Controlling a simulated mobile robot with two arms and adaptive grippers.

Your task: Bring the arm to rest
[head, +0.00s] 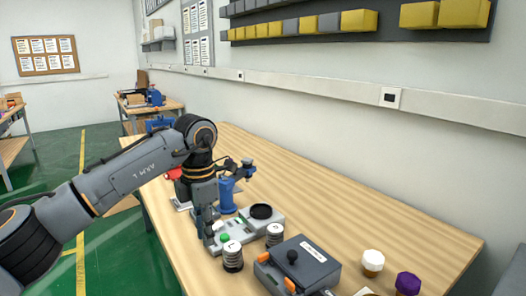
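My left arm reaches in from the left over the wooden table (330,192). My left gripper (206,222) points down by the near long side of the table, close to a pale grey unit with a green button (225,238) and a black round part (261,211). Its fingers are small and partly merge with the things behind, so their opening is unclear. A blue upright device (226,196) stands just right of the gripper. My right gripper is not in view.
Two ribbed dark-and-white cylinders (232,260) stand near the unit. A dark grey box with orange parts (300,264) sits nearer. A white-topped item (373,261) and a purple-topped item (407,283) stand at right. The table's far middle is clear.

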